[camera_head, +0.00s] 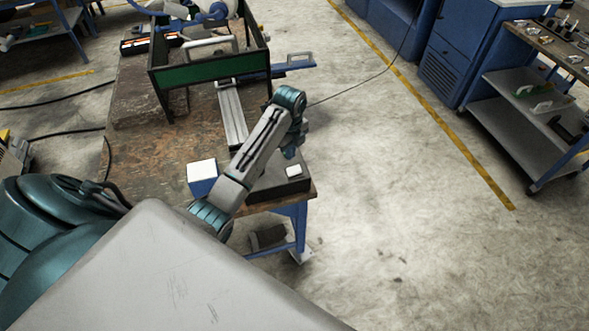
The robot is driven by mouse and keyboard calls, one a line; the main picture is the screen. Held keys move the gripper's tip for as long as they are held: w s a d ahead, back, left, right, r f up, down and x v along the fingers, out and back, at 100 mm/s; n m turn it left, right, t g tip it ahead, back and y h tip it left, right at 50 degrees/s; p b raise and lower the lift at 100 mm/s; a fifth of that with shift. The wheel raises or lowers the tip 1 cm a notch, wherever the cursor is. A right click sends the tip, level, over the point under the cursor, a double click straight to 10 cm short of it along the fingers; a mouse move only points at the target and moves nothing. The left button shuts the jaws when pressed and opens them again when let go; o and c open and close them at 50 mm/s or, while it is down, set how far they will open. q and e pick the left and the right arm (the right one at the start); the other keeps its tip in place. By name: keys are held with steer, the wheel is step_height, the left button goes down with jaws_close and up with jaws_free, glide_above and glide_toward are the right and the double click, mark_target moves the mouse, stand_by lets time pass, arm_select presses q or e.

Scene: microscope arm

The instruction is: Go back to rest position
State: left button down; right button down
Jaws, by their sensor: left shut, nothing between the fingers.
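My left arm comes up from the lower left over the end of a brown-topped workbench (140,150) and bends down at its far joint. My left gripper (290,152) is small and partly hidden behind the arm, above a dark flat box at the bench's corner. It looks shut and holds nothing that I can see. My right gripper is not in view.
A white-topped blue box (202,170) stands beside my arm, and the dark box (283,185) carries a small white piece (293,171). A green-panelled frame (205,73) stands farther back. A cart (530,125) is at right. The floor between is clear.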

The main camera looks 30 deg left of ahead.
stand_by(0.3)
arm_select(q)
steer(key=s+d+f+n+t, duration=0.1)
steer(key=s+d+f+n, duration=0.15)
steer(key=s+n, duration=0.45)
steer(key=s+d+f+n+t, duration=0.1)
steer(key=s+d+f+n, duration=0.15)
steer(key=s, duration=0.75)
steer(key=s+d+r+n+t, duration=0.1)
steer(key=s+d+r+n, duration=0.1)
steer(key=s+r+n, duration=0.45)
steer(key=s+d+r+n+t, duration=0.1)
steer(key=s+d+n, duration=0.15)
steer(key=s, duration=0.65)
steer(key=a+f+n+g+b, duration=0.2)
steer(key=f+b, duration=0.6)
steer(key=f, duration=3.3)
steer(key=s+a+f+b, duration=0.1)
steer(key=s+f+b, duration=0.2)
steer(key=s+f, duration=0.6)
steer(key=s+a+f+b, duration=0.1)
steer(key=s+f+b, duration=0.2)
steer(key=s+f, duration=0.6)
step_height(320, 180, down, 6)
steer(key=shift+s+a+r+m+g+y, duration=0.15)
steer(key=shift+a+r+m+g+y, duration=0.05)
steer(key=shift+m+g+y, duration=0.2)
